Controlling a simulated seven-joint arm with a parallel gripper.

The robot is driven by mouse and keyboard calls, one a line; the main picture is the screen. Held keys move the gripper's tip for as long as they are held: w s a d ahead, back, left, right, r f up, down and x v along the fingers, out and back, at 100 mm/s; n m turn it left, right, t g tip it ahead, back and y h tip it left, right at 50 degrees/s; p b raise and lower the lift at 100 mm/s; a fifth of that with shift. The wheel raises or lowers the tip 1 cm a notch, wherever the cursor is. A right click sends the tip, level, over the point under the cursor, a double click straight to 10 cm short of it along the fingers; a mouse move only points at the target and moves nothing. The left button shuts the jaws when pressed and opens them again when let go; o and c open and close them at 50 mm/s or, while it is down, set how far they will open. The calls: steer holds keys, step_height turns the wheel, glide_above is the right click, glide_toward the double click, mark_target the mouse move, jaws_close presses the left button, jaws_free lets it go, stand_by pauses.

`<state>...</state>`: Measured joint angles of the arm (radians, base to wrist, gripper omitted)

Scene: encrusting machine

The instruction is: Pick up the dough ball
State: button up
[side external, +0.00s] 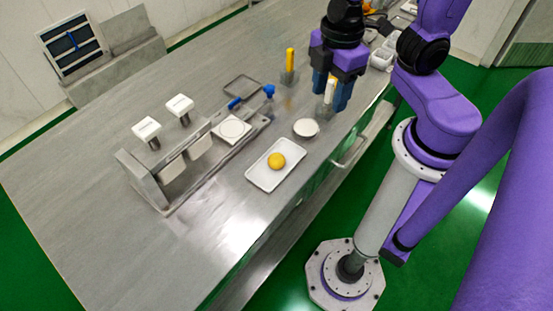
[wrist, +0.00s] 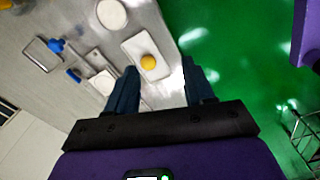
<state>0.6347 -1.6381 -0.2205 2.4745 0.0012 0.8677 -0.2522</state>
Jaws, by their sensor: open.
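The dough ball (side external: 277,160) is a small yellow-orange ball. It lies on a white rectangular tray (side external: 259,179) near the table's front edge. In the wrist view the ball (wrist: 148,62) and its tray (wrist: 130,46) show beyond the fingertips, between and a little left of their middle. My gripper (side external: 336,104) has blue fingers and is open and empty. In the side view it is up and to the right of the tray, above the table and apart from the ball. The fingers also show in the wrist view (wrist: 160,75).
A metal machine (side external: 160,190) with two white-topped knobs and a white square plate (side external: 231,129) stands left of the tray. A round white dish (side external: 306,128) is close behind the tray. A yellow bottle (side external: 290,60) and a blue-handled part (side external: 268,91) stand farther back. The table's left side is clear.

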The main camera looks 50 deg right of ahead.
steer(key=w+a+f+n, duration=0.2)
steer(key=w+a+n, duration=0.2)
steer(key=w+a, duration=0.25)
glide_above(277, 165)
steer(key=f, duration=1.2)
steer(key=shift+d, duration=0.35)
steer(key=shift+a+f, duration=0.2)
steer(key=shift+f, duration=1.2)
steer(key=shift+a+f, duration=0.15)
steer(key=shift+f, duration=1.25)
steer(key=c, duration=0.7)
